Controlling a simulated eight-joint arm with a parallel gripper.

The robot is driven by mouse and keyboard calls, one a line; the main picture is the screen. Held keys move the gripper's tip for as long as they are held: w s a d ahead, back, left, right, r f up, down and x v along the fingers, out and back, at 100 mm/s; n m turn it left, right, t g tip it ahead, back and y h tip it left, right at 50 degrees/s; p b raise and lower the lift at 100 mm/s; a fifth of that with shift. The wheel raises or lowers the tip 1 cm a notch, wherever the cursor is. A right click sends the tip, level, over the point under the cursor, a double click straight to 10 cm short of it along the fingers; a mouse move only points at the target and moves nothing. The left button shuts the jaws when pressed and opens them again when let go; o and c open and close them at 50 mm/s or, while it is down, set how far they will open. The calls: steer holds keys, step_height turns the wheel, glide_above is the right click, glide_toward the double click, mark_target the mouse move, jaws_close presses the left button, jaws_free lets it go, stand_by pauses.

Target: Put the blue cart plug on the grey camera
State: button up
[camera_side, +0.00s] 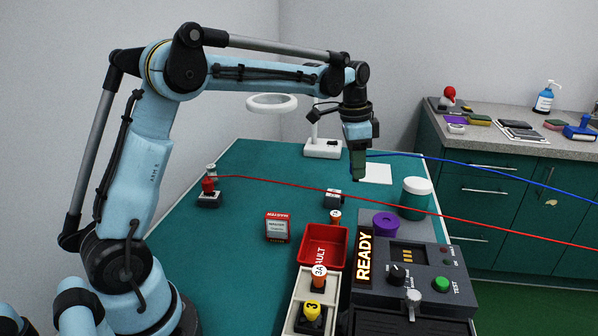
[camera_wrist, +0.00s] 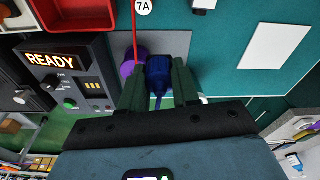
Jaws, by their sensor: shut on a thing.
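My gripper (camera_side: 357,174) hangs above the far right part of the green table. In the wrist view my gripper (camera_wrist: 159,72) is shut on the dark blue plug (camera_wrist: 157,76). The blue cable (camera_side: 480,165) runs from the gripper to the right in the side view; the plug itself is hidden there by the fingers. A small grey-white block with a dark face (camera_side: 332,199), possibly the grey camera, stands on the table nearer than the gripper, to its left. It shows partly at the top edge of the wrist view (camera_wrist: 204,4). Nothing is seen plugged into it.
A red plug stands in a dark block (camera_side: 209,199); its red cable (camera_side: 440,216) crosses the table. The console reading READY (camera_side: 440,258), purple disc (camera_side: 385,222), lidded jar (camera_side: 415,200) and red bin (camera_side: 323,262) stand nearer. A white sheet (camera_side: 376,174) lies beside the gripper.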

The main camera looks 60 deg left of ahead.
steer(key=a+f, duration=0.1)
steer(key=a, duration=0.1)
steer(key=w+a+f, duration=0.1)
steer(key=a+f, duration=0.1)
steer(key=a, duration=0.1)
steer(key=w+a+f, duration=0.1)
steer(key=a+f, duration=0.1)
steer(key=a, duration=0.1)
steer(key=shift+a+f, duration=0.1)
steer(key=shift+f, duration=1.95)
steer(key=shift+f, duration=0.1)
steer(key=o, duration=1)
steer(key=shift+o, duration=0.2)
